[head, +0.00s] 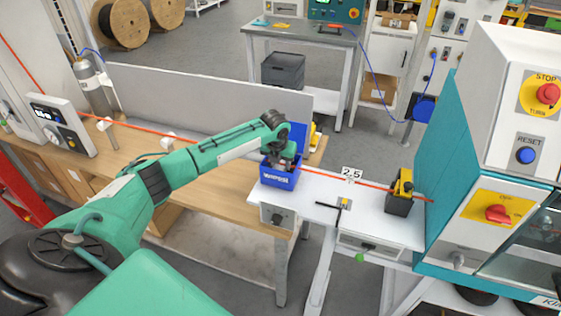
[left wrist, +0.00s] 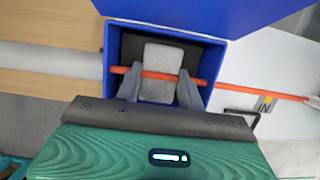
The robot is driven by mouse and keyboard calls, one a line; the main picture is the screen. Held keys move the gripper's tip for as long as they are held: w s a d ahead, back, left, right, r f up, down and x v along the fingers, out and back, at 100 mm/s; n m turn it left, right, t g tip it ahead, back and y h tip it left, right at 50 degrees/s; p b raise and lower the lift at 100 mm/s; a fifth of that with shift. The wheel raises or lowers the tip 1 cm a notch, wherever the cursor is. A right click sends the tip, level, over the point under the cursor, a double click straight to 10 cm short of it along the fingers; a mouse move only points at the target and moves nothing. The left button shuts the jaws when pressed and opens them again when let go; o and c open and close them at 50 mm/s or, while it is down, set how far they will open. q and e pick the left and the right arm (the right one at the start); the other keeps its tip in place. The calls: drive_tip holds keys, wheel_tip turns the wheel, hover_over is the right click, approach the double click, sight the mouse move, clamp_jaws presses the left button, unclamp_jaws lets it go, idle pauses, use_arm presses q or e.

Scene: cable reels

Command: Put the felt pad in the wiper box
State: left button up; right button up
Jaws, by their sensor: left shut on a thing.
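The blue wiper box (head: 276,179) with white lettering stands at the right end of the wooden bench, beside the white table. My left gripper (head: 284,161) points down into its top. In the left wrist view the box (left wrist: 113,48) is open, with a dark inside and a broad blue panel at the top of the picture. There my left gripper (left wrist: 160,91) is shut on the light grey felt pad (left wrist: 163,57), within the box opening. The orange cable (left wrist: 155,74) crosses the pad between the fingers. Whether the pad touches the box floor is hidden. My right gripper is not in view.
The orange cable (head: 325,176) runs along the bench, through the box area, to a black and yellow block (head: 401,190). A grey panel (head: 200,95) stands behind the bench. A teal and white machine (head: 500,170) stands at the right.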

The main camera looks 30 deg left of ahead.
use_arm(q)
drive_tip(key=shift+f, duration=0.1)
drive_tip(key=o, duration=0.7)
drive_tip(key=shift+c, duration=0.2)
drive_tip(key=b+v, duration=0.3)
drive_tip(key=v, duration=0.9)
drive_tip(key=shift+w, duration=0.1)
